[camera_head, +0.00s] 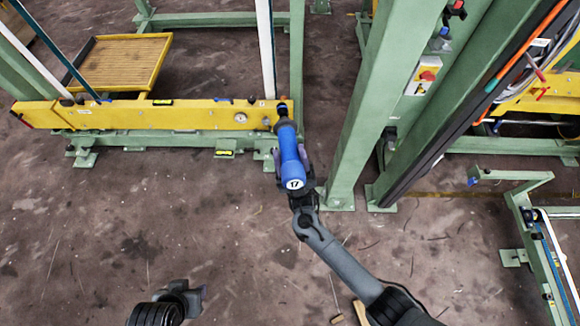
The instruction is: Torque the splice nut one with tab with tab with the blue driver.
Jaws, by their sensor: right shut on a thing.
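A blue driver (290,157) with a white label reading 17 on its near end is held in my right gripper (290,168). The gripper is shut on its body, and the driver's dark nose points away toward the right end of a yellow beam (180,115). I cannot tell whether the nose touches anything there. No splice nut can be made out; that spot is small and partly covered by the driver. My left gripper (192,293) is low at the bottom of the view, away from the driver; its jaws are too unclear to judge.
Green posts (365,100) stand just right of the driver. A yellow tray (121,62) sits behind the beam at left. A red button box (424,76) is on a post. A green frame (535,225) stands at right. The floor in front is mostly open, with a few scraps.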

